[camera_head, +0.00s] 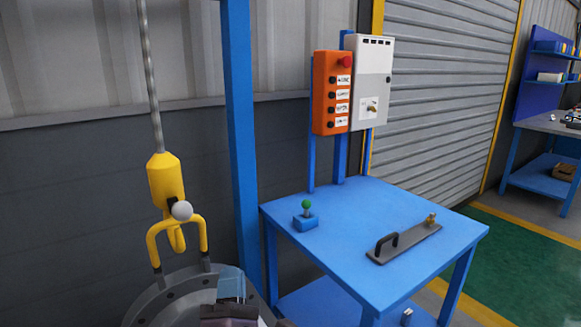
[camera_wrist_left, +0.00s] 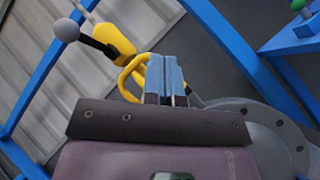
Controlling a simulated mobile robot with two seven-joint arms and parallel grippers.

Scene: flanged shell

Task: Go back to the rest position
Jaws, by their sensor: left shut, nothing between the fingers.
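My left gripper (camera_head: 231,276) is at the bottom of the head view, in front of the grey flanged shell (camera_head: 160,301). In the left wrist view its two blue fingers (camera_wrist_left: 165,72) are shut together with nothing between them. The shell's bolted flange (camera_wrist_left: 262,125) shows behind them. A yellow hoist hook (camera_head: 166,182) hangs on a cable at the shell's yellow lifting handle (camera_head: 155,247). A lever with a pale ball knob (camera_head: 181,210) sticks out from the hook. The fingers overlap the yellow handle (camera_wrist_left: 130,78) in the wrist view; I cannot tell whether they touch. My right gripper is not in view.
A blue table (camera_head: 350,215) stands to the right, with a green-knobbed blue box (camera_head: 305,220) and a dark handled plate (camera_head: 402,243) on it. Behind it are an orange button panel (camera_head: 331,92) and a blue post (camera_head: 240,130). Green floor (camera_head: 505,250) lies open at the right.

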